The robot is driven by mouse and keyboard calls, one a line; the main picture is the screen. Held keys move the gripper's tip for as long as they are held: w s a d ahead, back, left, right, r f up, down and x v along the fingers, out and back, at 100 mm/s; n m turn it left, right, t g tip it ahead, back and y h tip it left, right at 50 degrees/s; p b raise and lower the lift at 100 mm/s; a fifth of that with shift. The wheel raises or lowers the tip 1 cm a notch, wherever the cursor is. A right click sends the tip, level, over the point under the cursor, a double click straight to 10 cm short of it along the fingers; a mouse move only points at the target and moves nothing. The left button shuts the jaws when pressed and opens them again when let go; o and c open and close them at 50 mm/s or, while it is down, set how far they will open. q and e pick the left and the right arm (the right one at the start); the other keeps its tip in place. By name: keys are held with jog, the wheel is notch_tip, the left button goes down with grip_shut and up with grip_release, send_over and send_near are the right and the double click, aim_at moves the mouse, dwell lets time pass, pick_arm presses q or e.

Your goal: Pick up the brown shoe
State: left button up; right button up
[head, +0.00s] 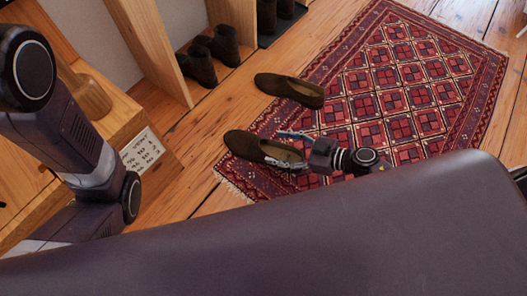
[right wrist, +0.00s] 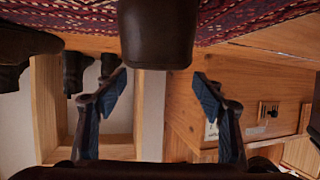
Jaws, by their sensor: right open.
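Two dark brown slip-on shoes lie at the rug's left edge in the head view. The nearer brown shoe (head: 245,143) has its toe to the left, and the farther one (head: 288,88) lies above it. My right gripper (head: 282,148) is open at the opening end of the nearer shoe, one finger on its far side and one on its near side. In the right wrist view, a brown shoe end (right wrist: 158,35) lies ahead, centred between the open fingertips of my right gripper (right wrist: 160,93). Contact cannot be told. My left gripper is not in view.
The shoes lie at the patterned red rug (head: 410,95) on a plank floor (head: 200,135). Dark boots (head: 225,45) stand by a wooden shelf (head: 163,50) at the back. A wooden cabinet with a text card (head: 142,151) stands at the left.

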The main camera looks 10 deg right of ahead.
aim_at(248, 141)
jog(key=shift+w+a+f, duration=0.3)
jog(key=shift+w+a, duration=0.05)
jog(key=shift+a, duration=0.05)
jog(key=b+x, duration=0.4)
jog(key=shift+w+d+f, duration=0.1)
jog(key=shift+w+f, duration=0.05)
jog(key=shift+w, duration=0.05)
jog(key=shift+w+a+b, duration=0.25)
jog(key=shift+a+b, duration=0.1)
jog(key=shift+c, duration=0.3)
jog(key=c, duration=1.5)
